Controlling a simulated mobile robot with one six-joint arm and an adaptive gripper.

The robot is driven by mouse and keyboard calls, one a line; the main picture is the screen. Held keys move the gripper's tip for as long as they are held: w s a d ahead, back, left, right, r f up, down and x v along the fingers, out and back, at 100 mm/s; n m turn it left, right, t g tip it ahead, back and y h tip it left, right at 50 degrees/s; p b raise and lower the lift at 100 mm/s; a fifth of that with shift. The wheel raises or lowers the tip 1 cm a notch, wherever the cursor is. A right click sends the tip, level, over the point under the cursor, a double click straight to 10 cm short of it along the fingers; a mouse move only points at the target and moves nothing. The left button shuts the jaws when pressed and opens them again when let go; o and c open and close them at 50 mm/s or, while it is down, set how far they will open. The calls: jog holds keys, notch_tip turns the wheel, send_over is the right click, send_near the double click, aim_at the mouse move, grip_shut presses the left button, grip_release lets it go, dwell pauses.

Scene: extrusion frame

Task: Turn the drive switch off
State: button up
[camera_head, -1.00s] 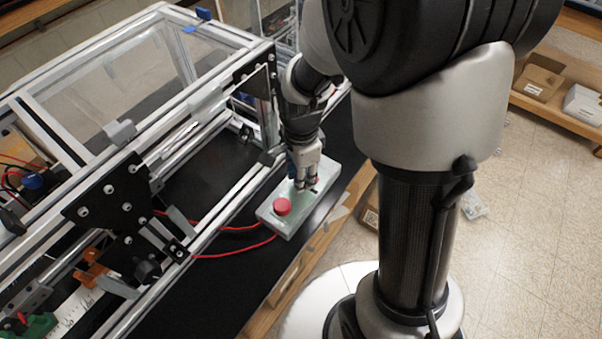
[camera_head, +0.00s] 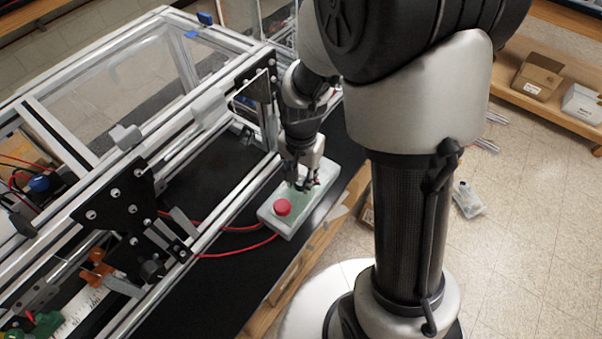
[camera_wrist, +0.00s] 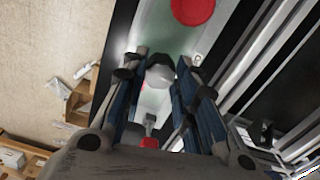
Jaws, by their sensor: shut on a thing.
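A pale grey-green control box (camera_head: 271,215) lies on the black bench top beside the aluminium frame. A large red button (camera_head: 283,207) stands on its near end and also shows at the top of the wrist view (camera_wrist: 192,8). My gripper (camera_head: 303,185) points down over the middle of the box. In the wrist view its fingers (camera_wrist: 157,66) are closed around a light grey rounded knob (camera_wrist: 159,77), which looks like the drive switch. The fingers hide the knob in the head view, and I cannot read its turned position. A smaller red part (camera_wrist: 149,142) shows beyond the knob.
The extrusion frame (camera_head: 232,190) stands close to the left of the box, with black plates and pale blocks (camera_head: 208,108) on its rail. Red cables (camera_head: 235,250) run from the box to it. The bench edge is close on the right, with open floor beyond.

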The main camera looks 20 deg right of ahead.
aim_at(301, 180)
jog(key=n+p, duration=0.1)
jog(key=n, duration=0.4)
jog(key=shift+n, duration=2.5)
jog(key=o, duration=1)
jog(key=shift+o, duration=0.2)
notch_tip(301, 180, up, 12)
